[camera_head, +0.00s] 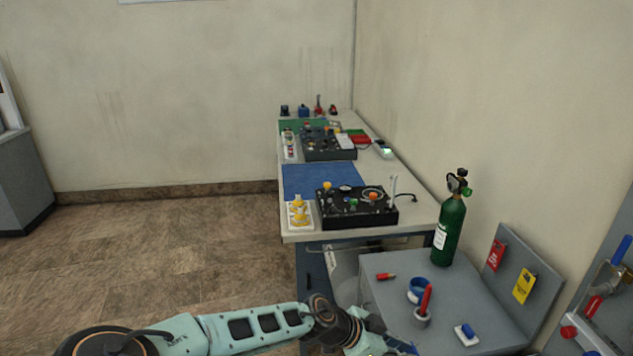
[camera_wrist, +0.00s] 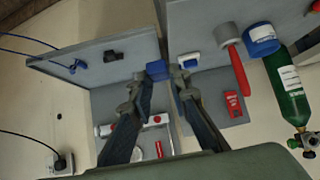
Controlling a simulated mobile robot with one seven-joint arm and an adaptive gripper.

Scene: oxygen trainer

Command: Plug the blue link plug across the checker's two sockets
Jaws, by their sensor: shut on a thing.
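My gripper (camera_wrist: 166,78) is shut on a small blue block (camera_wrist: 156,70), which appears to be the blue link plug, seen between the fingertips in the wrist view. The plug's prongs cannot be made out. In the head view, my gripper is at the bottom edge, partly cut off, and its fingertips do not show clearly. A small black block (camera_wrist: 112,56) sits on a grey panel (camera_wrist: 60,60) to the left in the wrist view, apart from the plug. I cannot tell whether it is the checker; no two sockets are clearly visible.
Tagged upright boards stand right.

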